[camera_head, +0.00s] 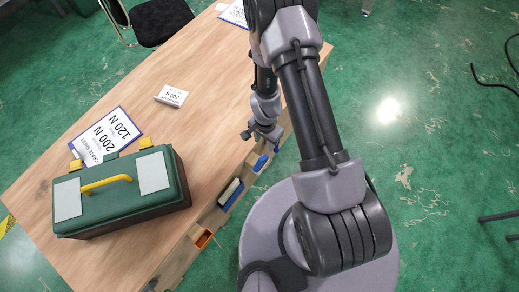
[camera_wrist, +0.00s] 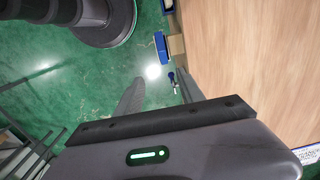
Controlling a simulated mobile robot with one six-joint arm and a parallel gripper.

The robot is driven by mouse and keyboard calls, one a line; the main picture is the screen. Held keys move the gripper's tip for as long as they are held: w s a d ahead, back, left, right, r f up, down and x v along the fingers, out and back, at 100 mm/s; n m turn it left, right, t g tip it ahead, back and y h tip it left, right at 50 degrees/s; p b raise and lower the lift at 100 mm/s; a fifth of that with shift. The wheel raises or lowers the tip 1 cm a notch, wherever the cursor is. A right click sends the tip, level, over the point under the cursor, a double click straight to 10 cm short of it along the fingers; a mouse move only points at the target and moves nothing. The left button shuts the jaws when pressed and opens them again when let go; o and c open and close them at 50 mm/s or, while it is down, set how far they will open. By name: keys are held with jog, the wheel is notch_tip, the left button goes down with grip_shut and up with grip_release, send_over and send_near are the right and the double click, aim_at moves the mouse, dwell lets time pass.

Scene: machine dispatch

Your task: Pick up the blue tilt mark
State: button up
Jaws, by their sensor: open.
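My gripper (camera_head: 252,133) is open and empty at the table's right edge in the head view, near the small bins along that edge. A small blue piece (camera_head: 261,162) shows at the edge just below the gripper, apart from it. A blue block-like thing (camera_wrist: 161,46) is beside the table edge in the wrist view, with a smaller blue and dark thing (camera_wrist: 171,76) below it. I cannot tell which of these is the tilt mark.
A green toolbox (camera_head: 150,205) with a yellow handle stands on the wooden table (camera_head: 215,80). Labels (camera_head: 108,137) and a small white block (camera_head: 172,95) lie beyond it. A blue bin with a pale thing (camera_head: 230,194) and an orange bin (camera_head: 203,239) line the edge.

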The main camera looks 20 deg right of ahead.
jog(key=b, duration=1.2)
send_near(261, 160)
jog(key=f, duration=0.2)
jog(key=d+f, duration=0.1)
jog(key=f, duration=0.2)
jog(key=shift+w+d+f, duration=0.1)
jog(key=shift+w+f, duration=0.05)
jog(key=shift+f, duration=0.15)
jog(key=f+b, duration=0.2)
jog(key=a+f+b, duration=0.1)
jog(key=f+b, duration=0.2)
jog(key=shift+a+f, duration=0.1)
jog(key=shift+f, duration=0.1)
jog(key=shift+r, duration=0.3)
grip_shut()
